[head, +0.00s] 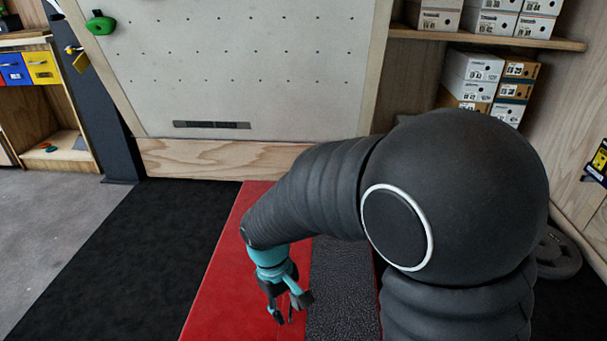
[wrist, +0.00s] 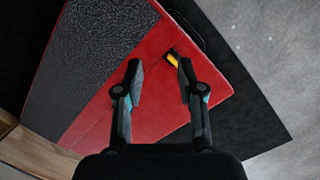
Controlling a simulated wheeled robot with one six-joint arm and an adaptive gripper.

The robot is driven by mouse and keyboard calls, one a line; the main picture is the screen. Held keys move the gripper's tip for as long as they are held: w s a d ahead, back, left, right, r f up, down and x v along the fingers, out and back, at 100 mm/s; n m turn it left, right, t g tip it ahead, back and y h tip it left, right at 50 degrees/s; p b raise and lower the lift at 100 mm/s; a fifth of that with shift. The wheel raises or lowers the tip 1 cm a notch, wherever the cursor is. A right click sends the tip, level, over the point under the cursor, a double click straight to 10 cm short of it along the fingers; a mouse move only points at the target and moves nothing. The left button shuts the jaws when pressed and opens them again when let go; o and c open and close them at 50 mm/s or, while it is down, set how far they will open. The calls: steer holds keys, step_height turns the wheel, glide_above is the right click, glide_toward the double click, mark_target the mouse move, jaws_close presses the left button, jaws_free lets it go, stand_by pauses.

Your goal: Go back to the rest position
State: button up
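My gripper (head: 289,306) hangs at the end of my dark arm, pointing down over the red and black mat (head: 222,283). In the wrist view my gripper (wrist: 160,77) has its two fingers well apart, with no object held between them. The mat (wrist: 153,108) lies below the fingers. A small yellow and black item (wrist: 172,58) lies on its red part, beyond the gap and near the right fingertip. I cannot tell what this item is.
A pale climbing board (head: 245,65) with a green hold (head: 100,23) stands behind the mat. Shoe boxes (head: 472,77) sit on shelves at the right. Yellow and blue bins (head: 41,67) are at the left. The grey floor (head: 45,225) at the left is clear.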

steer(key=s+d+r+m+t+y+p, duration=0.1)
steer(key=s+d+r+m+t+p, duration=0.1)
steer(key=d+r, duration=0.7)
steer(key=s+d+r+m+t+p, duration=0.2)
steer(key=s+d+r+m+t, duration=0.2)
steer(key=d+r, duration=0.6)
steer(key=s+r+m, duration=0.2)
steer(key=s+r, duration=0.1)
steer(key=r, duration=0.1)
steer(key=shift+s+d+r+t+y+p, duration=0.2)
steer(key=shift+s+t+y+p, duration=0.1)
steer(key=shift+s+y, duration=0.1)
